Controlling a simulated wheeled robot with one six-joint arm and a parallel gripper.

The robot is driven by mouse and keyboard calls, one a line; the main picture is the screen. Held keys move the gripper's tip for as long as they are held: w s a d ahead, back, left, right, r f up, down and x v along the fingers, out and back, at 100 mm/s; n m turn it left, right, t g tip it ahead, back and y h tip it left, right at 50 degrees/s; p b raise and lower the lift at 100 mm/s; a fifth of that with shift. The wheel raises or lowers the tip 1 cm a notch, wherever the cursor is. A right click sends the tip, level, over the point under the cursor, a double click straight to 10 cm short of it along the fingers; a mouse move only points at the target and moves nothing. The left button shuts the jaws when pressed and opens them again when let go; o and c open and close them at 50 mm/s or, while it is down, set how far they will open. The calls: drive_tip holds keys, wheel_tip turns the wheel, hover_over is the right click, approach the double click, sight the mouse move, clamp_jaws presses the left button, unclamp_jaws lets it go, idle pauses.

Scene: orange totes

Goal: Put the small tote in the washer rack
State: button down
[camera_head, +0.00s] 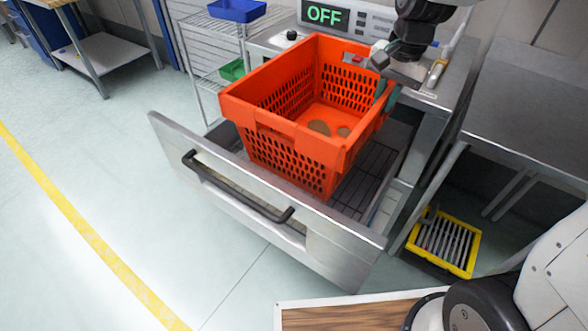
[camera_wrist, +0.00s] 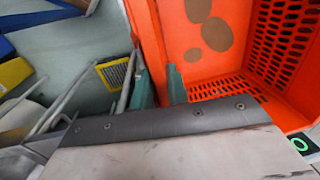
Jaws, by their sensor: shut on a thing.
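The small orange tote (camera_head: 290,140) has slotted walls and brown patches on its inner floor; it also shows in the wrist view (camera_wrist: 205,65). It is upright, over the pulled-out washer drawer (camera_head: 250,205). Its lower part is inside the drawer outline, above the dark wire rack (camera_head: 362,180). I cannot tell whether its bottom touches the rack. My gripper (camera_head: 386,95) is shut on the tote's right wall at the rim. In the wrist view its green fingers (camera_wrist: 160,88) straddle that wall. Most of the rack is hidden under the tote.
The washer's panel (camera_head: 345,18) behind reads OFF. A wire shelf with a blue bin (camera_head: 237,10) and a green bin (camera_head: 232,69) stands behind left. A steel table (camera_head: 530,110) is at right, with a yellow-framed grate (camera_head: 445,243) below. Floor left is clear.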

drive_tip(key=shift+w+f, duration=0.25)
drive_tip(key=shift+f, duration=0.4)
wheel_tip(320, 180, down, 18)
drive_tip(key=shift+f, duration=0.1)
drive_tip(key=c, duration=1.4)
unclamp_jaws()
drive_tip(key=shift+o, duration=0.2)
